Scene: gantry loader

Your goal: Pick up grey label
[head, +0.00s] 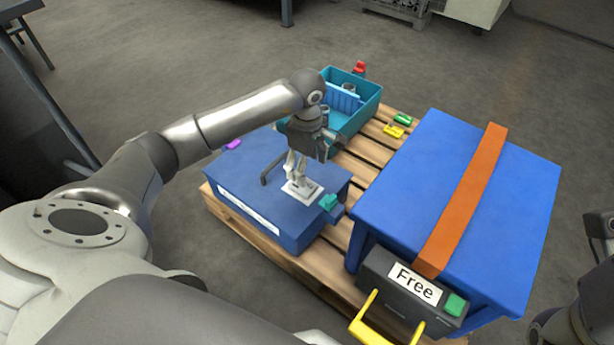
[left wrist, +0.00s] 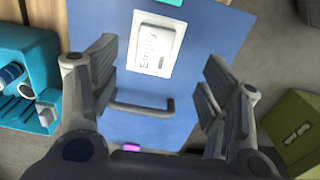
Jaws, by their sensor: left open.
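The grey label (head: 303,192), a pale plate, lies flat on top of the smaller blue box (head: 285,222). In the left wrist view the label (left wrist: 155,44) reads "Empty" and lies beyond the fingertips, between their lines. My left gripper (head: 297,178) points down just above the label and partly covers it in the head view. Its fingers (left wrist: 160,75) are spread apart in the left wrist view with nothing between them. I cannot tell whether a fingertip touches the label.
A dark handle (left wrist: 142,108) stands up from the box lid close to the fingers. A teal clip (head: 328,202) sits at the box corner. A teal bin (head: 368,105) stands behind. A large blue box (head: 415,175) with an orange strap stands to the right on the pallet (head: 336,240).

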